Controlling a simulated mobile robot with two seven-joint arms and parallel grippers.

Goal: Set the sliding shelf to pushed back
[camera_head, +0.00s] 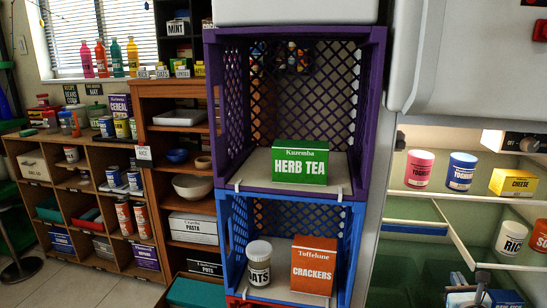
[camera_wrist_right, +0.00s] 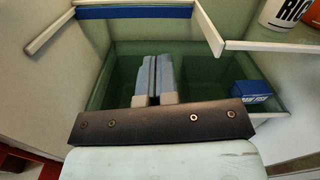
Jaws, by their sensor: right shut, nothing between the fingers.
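The shelf with a blue front strip (camera_head: 415,229) is in the left half of the open fridge, and I take it to be the sliding shelf. In the right wrist view its blue strip (camera_wrist_right: 135,12) crosses the top. The strip lies farther back than the white front edge of the right-hand shelf (camera_head: 505,267). My right gripper (camera_head: 459,281) is low in the fridge, below and in front of the strip. In the right wrist view its fingers (camera_wrist_right: 152,60) are together, empty and apart from the strip. My left gripper is not in view.
A white rail (camera_wrist_right: 50,31) runs forward at the strip's left end. Rice (camera_head: 511,238) stands on the right-hand shelf. A blue box (camera_wrist_right: 252,93) lies in the green bin below. Yoghurt tubs and cheese (camera_head: 513,183) stand above. Stacked crates (camera_head: 371,120) stand left.

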